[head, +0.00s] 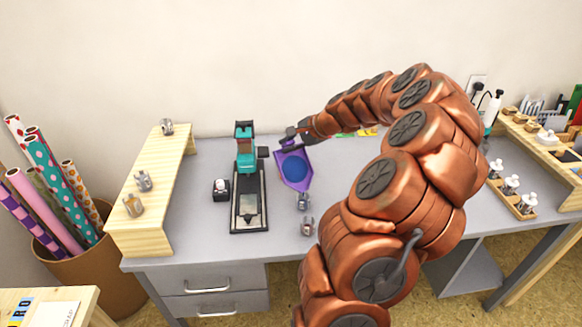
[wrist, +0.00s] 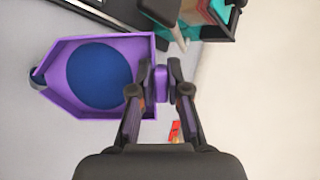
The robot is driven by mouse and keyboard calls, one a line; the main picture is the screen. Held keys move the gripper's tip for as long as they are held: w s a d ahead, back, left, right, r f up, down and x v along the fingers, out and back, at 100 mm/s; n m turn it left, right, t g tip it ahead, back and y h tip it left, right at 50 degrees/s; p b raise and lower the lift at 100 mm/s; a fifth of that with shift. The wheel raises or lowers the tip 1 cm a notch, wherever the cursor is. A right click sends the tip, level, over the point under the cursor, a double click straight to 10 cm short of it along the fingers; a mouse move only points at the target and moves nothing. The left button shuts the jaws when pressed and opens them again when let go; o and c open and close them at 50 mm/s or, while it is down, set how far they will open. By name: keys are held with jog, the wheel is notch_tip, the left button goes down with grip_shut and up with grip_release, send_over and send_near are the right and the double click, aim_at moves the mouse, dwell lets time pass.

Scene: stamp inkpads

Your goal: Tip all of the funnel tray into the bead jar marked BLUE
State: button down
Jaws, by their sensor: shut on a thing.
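The funnel tray (head: 283,181) is purple with a pointed spout and holds a round blue mass (head: 295,174). In the wrist view the tray (wrist: 139,91) lies left of the fingers, its spout pointing left, and the blue mass (wrist: 99,76) sits inside it. My gripper (head: 291,137) is shut on the tray's purple handle; it also shows in the wrist view (wrist: 160,90). Small glass jars stand near the spout: one jar (head: 303,200) just below it and another jar (head: 307,226) nearer the front edge. I cannot read any BLUE label.
A teal and black press (head: 247,172) stands left of the tray, with a small black box (head: 221,188) beside it. A wooden shelf (head: 150,205) with several jars is at the left. White-topped bottles (head: 511,184) stand in a wooden rack at the right.

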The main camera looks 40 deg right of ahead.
aim_at(294, 168)
jog(key=shift+s+r, duration=0.1)
jog(key=shift+s+a+t+b, duration=0.1)
jog(key=shift+s+t+b, duration=0.15)
jog(key=shift+b, duration=0.4)
jog(key=shift+s+r+t+b, duration=0.2)
jog(key=shift+t+b, duration=0.05)
jog(key=shift+b, duration=0.2)
jog(key=shift+s+a+r+t+b, duration=0.15)
jog(key=shift+s+t+b, duration=0.15)
jog(key=shift+b, duration=0.35)
jog(key=shift+s+r+n+b, duration=0.1)
jog(key=shift+r+n+b, duration=0.1)
jog(key=shift+n+b, duration=0.1)
jog(key=shift+s+a+t+b, duration=0.1)
jog(key=shift+s+t+b, duration=0.3)
jog(key=shift+b, duration=0.55)
jog(key=shift+s+r, duration=0.1)
jog(key=shift+r, duration=0.05)
jog(key=shift+s+a+r+t+b, duration=0.2)
jog(key=shift+s+t+b, duration=0.3)
jog(key=shift+b, duration=0.8)
jog(key=shift+w+p, duration=0.25)
jog(key=shift+p, duration=0.3)
